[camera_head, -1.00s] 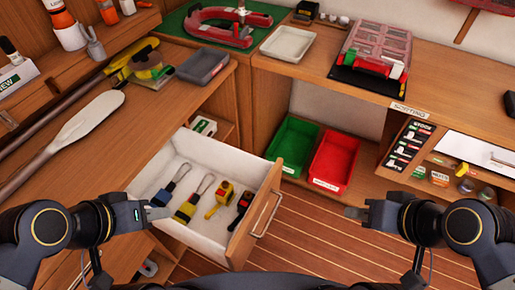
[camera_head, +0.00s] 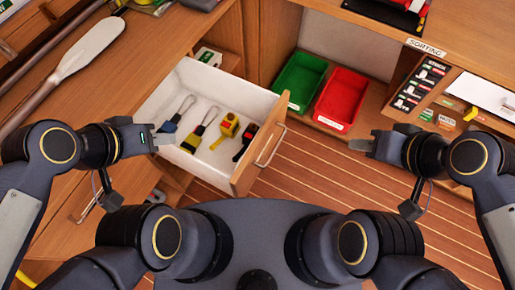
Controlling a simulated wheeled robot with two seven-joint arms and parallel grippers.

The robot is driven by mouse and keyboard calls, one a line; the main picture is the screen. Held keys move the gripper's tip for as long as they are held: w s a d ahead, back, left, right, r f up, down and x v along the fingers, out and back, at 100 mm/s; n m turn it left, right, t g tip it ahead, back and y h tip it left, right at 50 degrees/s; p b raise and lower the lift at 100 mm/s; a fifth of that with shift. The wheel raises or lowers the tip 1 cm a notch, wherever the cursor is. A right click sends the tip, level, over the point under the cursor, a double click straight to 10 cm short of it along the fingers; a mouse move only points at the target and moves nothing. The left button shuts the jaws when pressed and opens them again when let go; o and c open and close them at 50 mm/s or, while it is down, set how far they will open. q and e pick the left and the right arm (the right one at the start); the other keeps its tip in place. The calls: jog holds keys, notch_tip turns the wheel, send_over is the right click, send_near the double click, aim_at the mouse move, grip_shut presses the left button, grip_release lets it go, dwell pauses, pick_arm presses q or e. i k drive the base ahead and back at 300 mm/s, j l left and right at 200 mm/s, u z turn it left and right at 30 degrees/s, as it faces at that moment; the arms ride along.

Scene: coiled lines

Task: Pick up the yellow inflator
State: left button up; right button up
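An open white-lined drawer (camera_head: 184,92) holds several small items in a row. One is a yellow boxy item (camera_head: 228,127) with a yellow strap or tongue pointing to the lower left. Left of it lies a yellow item with a dark end and a wire loop (camera_head: 193,140). I cannot tell which of these two is the inflator. My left gripper (camera_head: 163,138) is at the drawer's left front edge, apart from both and empty. My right gripper (camera_head: 358,145) hangs empty over the floor, right of the drawer. Its finger gap and the left one's are unclear.
A blue looped item (camera_head: 170,124) and a black-and-red item (camera_head: 243,146) lie in the drawer too. A sorting shelf (camera_head: 425,48) is at right. The striped floor between is clear.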

aim_at(230, 127)
jog(key=k+u, duration=0.15)
jog(key=k, duration=0.5)
jog(key=i+l+u, duration=0.1)
jog(key=u, duration=2.05)
jog(key=k+l, duration=0.1)
jog(key=l, duration=0.3)
jog(key=k+l+u, duration=0.15)
jog(key=l, duration=0.25)
jog(key=k+l, duration=0.1)
jog(key=l, duration=0.3)
jog(key=k+l+u, duration=0.1)
jog(key=l, duration=0.3)
jog(key=k, duration=0.05)
